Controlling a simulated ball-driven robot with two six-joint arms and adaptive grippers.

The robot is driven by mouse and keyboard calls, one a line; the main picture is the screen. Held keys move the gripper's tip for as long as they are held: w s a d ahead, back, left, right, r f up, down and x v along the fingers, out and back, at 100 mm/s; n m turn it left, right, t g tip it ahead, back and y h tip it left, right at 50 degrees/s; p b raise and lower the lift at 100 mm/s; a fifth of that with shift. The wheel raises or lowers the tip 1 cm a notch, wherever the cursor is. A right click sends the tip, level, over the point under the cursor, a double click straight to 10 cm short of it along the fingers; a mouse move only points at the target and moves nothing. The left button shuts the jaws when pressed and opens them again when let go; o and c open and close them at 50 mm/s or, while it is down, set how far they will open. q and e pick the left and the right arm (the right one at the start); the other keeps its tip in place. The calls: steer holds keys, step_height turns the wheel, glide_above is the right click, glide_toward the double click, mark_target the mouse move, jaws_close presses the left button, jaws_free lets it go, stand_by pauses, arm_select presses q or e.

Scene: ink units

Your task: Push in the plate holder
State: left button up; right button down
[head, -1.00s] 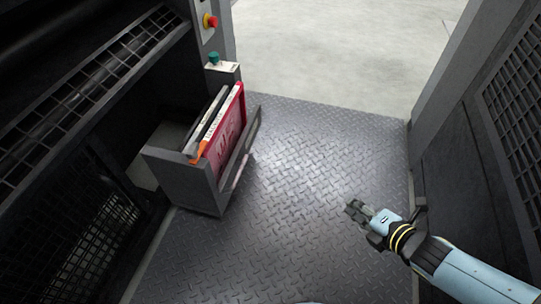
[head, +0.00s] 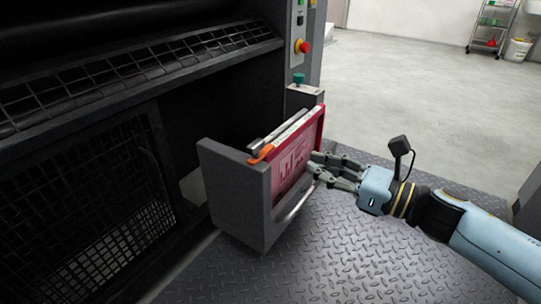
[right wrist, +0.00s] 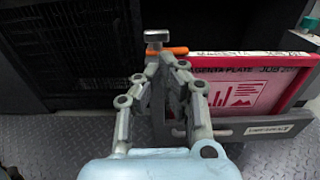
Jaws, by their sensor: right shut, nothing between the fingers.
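The plate holder (head: 232,196) is a grey open-topped box standing out from the dark machine on the left. It holds upright plates, among them a magenta-red framed plate (head: 318,124) with a white label and printed graphics. This plate (right wrist: 290,92) also shows in the right wrist view, labelled "MAGENTA PLATE". An orange piece (head: 261,154) sits at the holder's near end. My right gripper (head: 313,161) is shut and empty at the holder's right side, in front of the red plate. In the right wrist view its fingertips (right wrist: 160,62) meet below the orange piece. Contact is unclear.
The machine's panel has a red knob (head: 303,46), and a green button (head: 298,79) tops a box behind the holder. The diamond-plate floor (head: 350,255) right of the holder is clear. A wire shelf (head: 494,25) and a white bucket (head: 517,50) stand far back right.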

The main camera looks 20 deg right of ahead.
mark_target(261, 145)
steer(key=b+x, duration=0.1)
steer(key=x, duration=0.8)
steer(key=shift+w+a+f+b, duration=0.1)
steer(key=shift+w+a+b, duration=0.15)
steer(key=shift+b, duration=0.1)
steer(key=shift+w+a, duration=0.25)
steer(key=shift+w, duration=0.15)
arm_select(q)
steer(key=f+t, duration=0.2)
steer(key=shift+s+d+t, duration=0.15)
steer(key=shift+s+t, duration=0.05)
steer(key=shift+t, duration=0.1)
